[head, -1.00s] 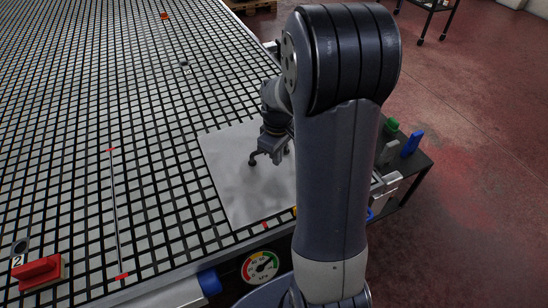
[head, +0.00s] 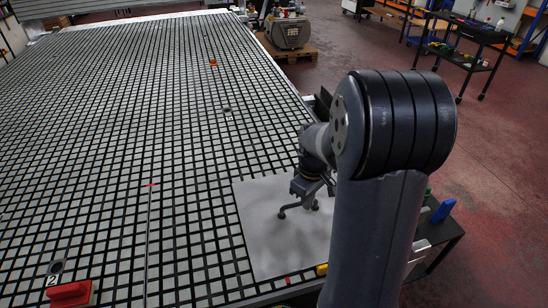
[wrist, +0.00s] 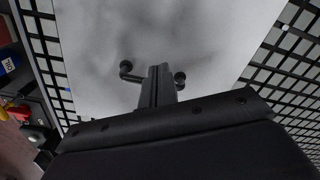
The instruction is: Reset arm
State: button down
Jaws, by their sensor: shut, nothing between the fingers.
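My gripper (head: 300,202) hangs at the end of my arm over the pale sheet (head: 262,240) near the right edge of the grid table. Its jaws are shut with nothing held. In the wrist view, my gripper (wrist: 157,76) points toward the sheet (wrist: 105,25), with a round dark knob on each side. I cannot tell how high it is above the sheet. My upper arm hides part of the sheet and table edge in the head view.
The black-lined grid table (head: 110,130) is mostly bare. A red block (head: 70,292) lies at its front left, and a small orange piece (head: 212,62) farther back. A blue item (head: 443,210) stands right of my arm. A black cart (head: 470,45) is at the back right.

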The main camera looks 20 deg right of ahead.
notch_tip(320, 180, down, 8)
jog(key=b, duration=0.6)
jog(key=shift+w, duration=0.45)
jog(key=shift+s+r, duration=0.1)
jog(key=shift+r, duration=0.05)
